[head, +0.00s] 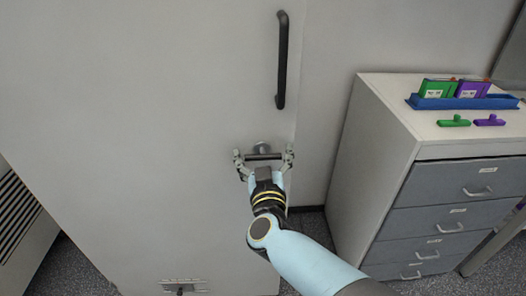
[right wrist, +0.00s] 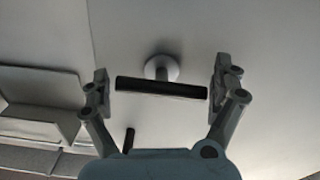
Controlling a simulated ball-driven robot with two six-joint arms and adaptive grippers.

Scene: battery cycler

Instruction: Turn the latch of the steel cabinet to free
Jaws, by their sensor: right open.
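The steel cabinet (head: 150,120) fills the left and middle of the head view, its door shut. Its latch (head: 262,149) is a round boss with a dark bar handle, below the long black door handle (head: 282,60). In the right wrist view the latch bar (right wrist: 162,88) lies nearly level across the picture, with the pale round boss (right wrist: 162,68) behind it. My right gripper (head: 263,158) is open, one finger beyond each end of the bar. In the right wrist view the fingers (right wrist: 161,85) show gaps to both bar ends. My left gripper is not in view.
A grey drawer unit (head: 372,130) stands to the right of the cabinet. On it are a blue tray (head: 462,103) with green and purple boxes, and loose green (head: 454,122) and purple (head: 489,120) pieces. A slatted grey unit (head: 22,215) is at the left.

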